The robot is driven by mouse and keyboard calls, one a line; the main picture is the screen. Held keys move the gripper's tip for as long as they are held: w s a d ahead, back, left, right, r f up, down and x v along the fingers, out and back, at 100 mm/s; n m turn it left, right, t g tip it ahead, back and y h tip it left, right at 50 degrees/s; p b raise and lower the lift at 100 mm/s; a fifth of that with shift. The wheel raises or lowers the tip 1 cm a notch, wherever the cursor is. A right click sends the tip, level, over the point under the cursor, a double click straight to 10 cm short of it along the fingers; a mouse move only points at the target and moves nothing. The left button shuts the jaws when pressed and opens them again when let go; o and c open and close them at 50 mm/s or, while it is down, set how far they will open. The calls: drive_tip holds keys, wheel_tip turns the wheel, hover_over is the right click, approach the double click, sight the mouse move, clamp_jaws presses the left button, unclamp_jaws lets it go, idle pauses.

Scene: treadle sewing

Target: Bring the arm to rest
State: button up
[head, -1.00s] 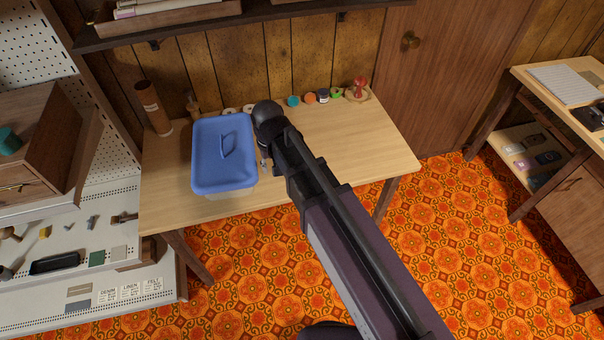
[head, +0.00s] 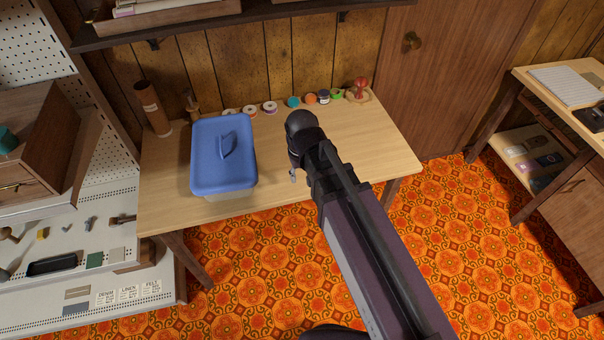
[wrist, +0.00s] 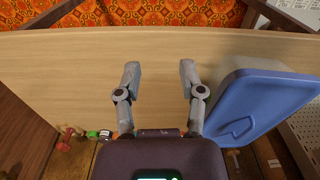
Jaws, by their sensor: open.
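My gripper (wrist: 160,72) is open and empty above the light wooden table (wrist: 60,75), its two fingers spread apart in the wrist view. In the head view my arm reaches up from the lower right to over the middle of the table (head: 365,150). Only a bit of the gripper (head: 293,175) shows there, below the dark wrist joint. A box with a blue lid (head: 222,155) stands to the left of the gripper, apart from it. The same blue lid (wrist: 262,100) is to the right in the wrist view.
Several thread spools (head: 270,108) and small jars (head: 324,97) line the table's back edge. A red pincushion-like item (head: 361,86) sits at the back right, a brown cylinder (head: 152,108) at the back left. A shelf (head: 200,20) overhangs the back. The table's right part is clear.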

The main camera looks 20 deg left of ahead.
idle(0.8)
drive_tip(key=w+d+m, duration=0.2)
drive_tip(key=d+m, duration=0.1)
drive_tip(key=d, duration=1.3)
drive_tip(key=w+d+m, duration=0.2)
drive_tip(key=d+m, duration=0.2)
drive_tip(key=d, duration=1.2)
drive_tip(key=shift+d, duration=0.35)
